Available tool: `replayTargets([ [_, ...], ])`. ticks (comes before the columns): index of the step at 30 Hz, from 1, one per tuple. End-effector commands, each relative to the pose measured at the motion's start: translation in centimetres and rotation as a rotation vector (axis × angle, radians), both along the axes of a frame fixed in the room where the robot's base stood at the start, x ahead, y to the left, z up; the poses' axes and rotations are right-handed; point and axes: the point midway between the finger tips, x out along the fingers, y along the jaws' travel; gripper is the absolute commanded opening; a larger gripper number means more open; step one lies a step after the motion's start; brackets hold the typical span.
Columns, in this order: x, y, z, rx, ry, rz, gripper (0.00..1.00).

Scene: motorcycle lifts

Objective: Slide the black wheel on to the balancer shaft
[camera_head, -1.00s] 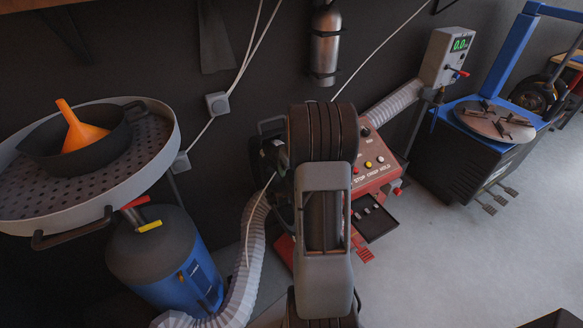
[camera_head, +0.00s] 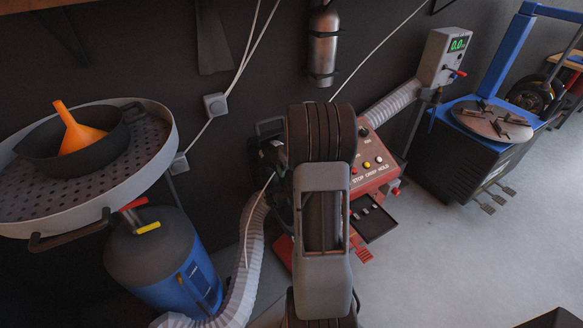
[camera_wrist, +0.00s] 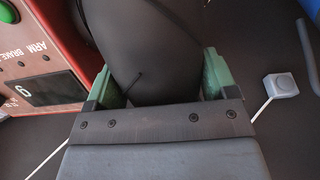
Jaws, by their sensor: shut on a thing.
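The black wheel (camera_wrist: 150,40) fills the upper middle of the wrist view, as a smooth dark rounded shape. My gripper (camera_wrist: 155,78) is shut on it, with one green finger at each side. The red balancer (camera_head: 376,180) stands behind my arm in the head view, with coloured buttons on its sloping panel. Part of its red face (camera_wrist: 50,42) shows at the left of the wrist view, close to the wheel. I cannot make out the balancer shaft. My arm hides much of the gripper area in the head view.
A blue drum (camera_head: 160,262) under a round grey drain tray (camera_head: 30,205) with an orange funnel (camera_head: 76,132) stands at the left. A ribbed grey hose (camera_head: 243,275) runs beside my arm. A blue tyre machine (camera_head: 475,145) stands at the right. The floor (camera_head: 450,260) at the right is clear.

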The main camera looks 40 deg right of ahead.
Motion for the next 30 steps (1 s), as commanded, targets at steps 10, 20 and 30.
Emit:
replayTargets([
  [10,0.24,-0.54,0.66,-0.01,-0.014,-0.002,0.12],
  [20,0.19,-0.83,0.66,-0.011,-0.014,-0.002,0.12],
  [30,0.06,-1.14,0.59,-0.011,-0.013,-0.003,0.89],
])
